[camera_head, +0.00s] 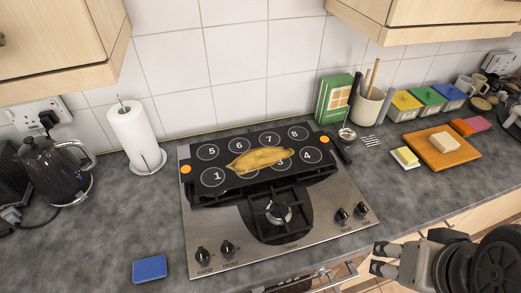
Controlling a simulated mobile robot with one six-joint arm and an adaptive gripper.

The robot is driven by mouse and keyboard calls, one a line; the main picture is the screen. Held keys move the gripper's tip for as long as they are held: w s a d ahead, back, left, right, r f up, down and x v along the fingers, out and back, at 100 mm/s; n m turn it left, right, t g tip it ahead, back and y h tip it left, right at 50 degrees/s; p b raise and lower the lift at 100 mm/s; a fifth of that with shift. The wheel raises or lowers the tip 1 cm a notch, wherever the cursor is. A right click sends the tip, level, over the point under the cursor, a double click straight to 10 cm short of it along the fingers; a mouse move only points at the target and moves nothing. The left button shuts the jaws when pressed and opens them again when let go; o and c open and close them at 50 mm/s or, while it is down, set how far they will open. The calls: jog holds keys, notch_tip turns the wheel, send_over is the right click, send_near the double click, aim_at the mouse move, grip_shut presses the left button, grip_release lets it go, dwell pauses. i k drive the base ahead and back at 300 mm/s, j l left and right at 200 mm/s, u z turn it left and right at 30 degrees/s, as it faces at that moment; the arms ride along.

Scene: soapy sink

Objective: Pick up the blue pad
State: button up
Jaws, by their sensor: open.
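The blue pad (150,269) is a small flat rectangle lying on the dark grey counter at the front left, to the left of the steel hob. Nothing covers it and nothing touches it. My gripper (377,259) is at the lower right, in front of the counter edge, with its fingers apart and pointing left. It is empty and far to the right of the pad, with the hob's front between them.
The hob (190,222) carries a black numbered board (210,190) with a yellow cloth-like item (258,159). A kettle (55,170) and paper roll (135,138) stand behind the pad. A wooden board (462,155) and coloured tubs (428,97) are at right. Counter around the pad is clear.

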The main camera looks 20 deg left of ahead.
aim_at(149, 269)
jog(key=u, duration=2.45)
